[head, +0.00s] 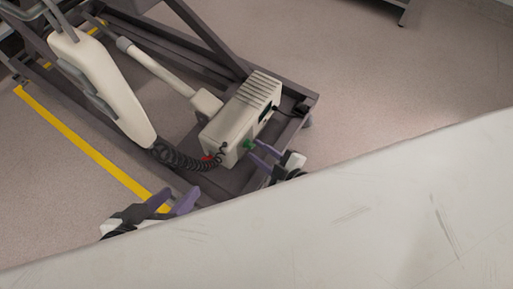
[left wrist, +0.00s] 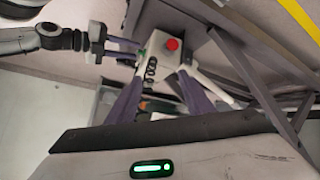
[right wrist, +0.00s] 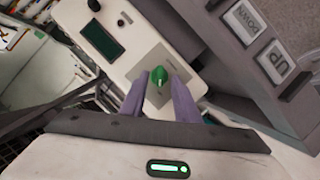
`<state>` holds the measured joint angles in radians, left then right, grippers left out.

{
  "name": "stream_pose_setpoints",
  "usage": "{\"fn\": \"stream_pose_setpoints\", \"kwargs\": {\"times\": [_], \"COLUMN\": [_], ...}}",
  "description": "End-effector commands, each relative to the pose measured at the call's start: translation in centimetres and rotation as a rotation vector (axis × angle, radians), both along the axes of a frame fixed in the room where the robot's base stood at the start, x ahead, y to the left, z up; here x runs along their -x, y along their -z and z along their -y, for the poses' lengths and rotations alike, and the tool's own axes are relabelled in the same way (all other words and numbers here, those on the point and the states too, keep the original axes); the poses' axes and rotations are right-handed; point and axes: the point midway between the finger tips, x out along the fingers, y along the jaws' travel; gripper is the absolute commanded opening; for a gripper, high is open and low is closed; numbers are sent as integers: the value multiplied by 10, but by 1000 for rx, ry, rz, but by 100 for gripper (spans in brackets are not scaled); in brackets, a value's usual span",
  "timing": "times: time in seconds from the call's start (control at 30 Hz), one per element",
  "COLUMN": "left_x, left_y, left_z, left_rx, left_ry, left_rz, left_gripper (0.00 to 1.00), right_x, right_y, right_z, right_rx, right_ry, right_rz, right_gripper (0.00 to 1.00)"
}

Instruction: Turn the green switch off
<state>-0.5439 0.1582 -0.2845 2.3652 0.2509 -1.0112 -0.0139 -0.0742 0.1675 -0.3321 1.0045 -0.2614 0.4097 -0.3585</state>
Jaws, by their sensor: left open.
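The green switch (head: 249,144) sits on the end face of a beige control box (head: 240,112) low on a dark wheeled frame. In the right wrist view the green switch (right wrist: 158,75) stands on a grey plate, just ahead of and between the tips of my right gripper (right wrist: 157,80). My right gripper (head: 263,154) has its purple fingers apart, with a small gap around the switch; contact is not visible. My left gripper (head: 172,200) is open and empty, left of the box and apart from it. Its fingers (left wrist: 160,92) are spread in the left wrist view.
A red button (left wrist: 172,44) is on the same box, close to a coiled black cable (head: 180,158). A dark display (right wrist: 100,40) and UP/DOWN labels (right wrist: 272,62) show in the right wrist view. A large pale surface (head: 380,210) hides my forearms. Floor is clear to the right.

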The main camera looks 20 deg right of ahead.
Motion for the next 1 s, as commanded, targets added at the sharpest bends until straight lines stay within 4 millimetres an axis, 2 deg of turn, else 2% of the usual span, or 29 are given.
{"fn": "stream_pose_setpoints", "kwargs": {"times": [0.2,0.4,0.6,1.0], "left_x": [5,6,7,8], "left_y": [8,16,15,15], "left_z": [-11,-19,-21,-21], "left_rx": [-71,-91,-86,-84], "left_ry": [1,-25,-39,-39], "left_rz": [-51,-60,-49,-48], "left_gripper": [47,47,47,47], "right_x": [41,68,77,77], "right_y": [-17,-25,-27,-26], "right_z": [18,30,34,34], "right_rx": [1,2,1,2], "right_ry": [0,1,0,0], "right_rz": [-4,-2,0,-2], "right_gripper": [28,28,28,28]}}
